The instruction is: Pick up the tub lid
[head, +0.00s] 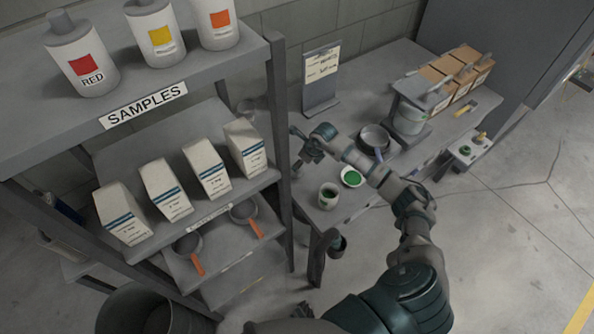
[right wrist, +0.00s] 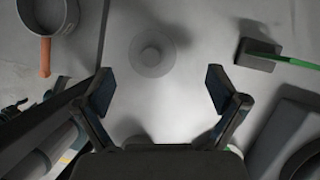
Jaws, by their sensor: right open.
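In the right wrist view a round, pale grey lid-like disc with a central knob (right wrist: 151,58) lies on the grey surface. I take it to be the tub lid. It sits ahead of and between the fingers of my right gripper (right wrist: 160,88), which is open and empty, apart from the disc. In the head view my right gripper (head: 298,150) is over the left end of the grey workbench (head: 385,72), beside the shelf rack. I cannot make out the disc there.
The shelf rack (head: 285,130) holds bottles, cartons and orange-handled pans.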

